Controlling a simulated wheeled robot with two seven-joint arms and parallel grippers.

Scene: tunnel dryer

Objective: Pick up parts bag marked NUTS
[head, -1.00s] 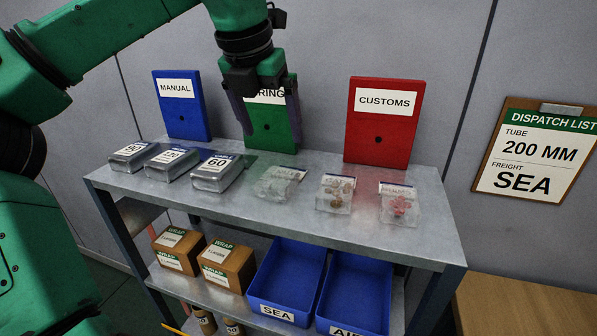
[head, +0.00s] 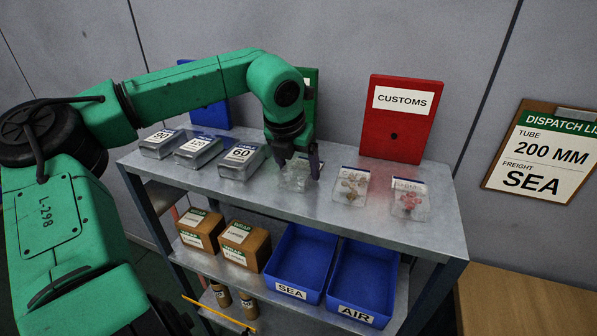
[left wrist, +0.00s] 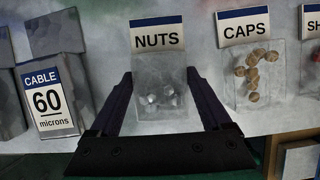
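The clear parts bag marked NUTS (left wrist: 161,92) lies on the metal shelf top, with silvery pieces inside and a white label with a blue band. In the head view the bag (head: 296,178) is partly hidden by my left gripper. My left gripper (head: 300,172) points down over the bag. In the left wrist view its two dark fingers (left wrist: 161,88) are spread, one on each side of the bag, with a gap to it. I cannot tell the fingertips' exact height above the shelf. My right gripper is not in view.
The CAPS bag (left wrist: 254,75) lies close to the right, with a bag of red pieces (head: 410,200) beyond. CABLE boxes (head: 241,162) stand to the left. The red CUSTOMS binder (head: 398,120) stands behind. Blue SEA (head: 300,262) and AIR bins (head: 362,284) sit below.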

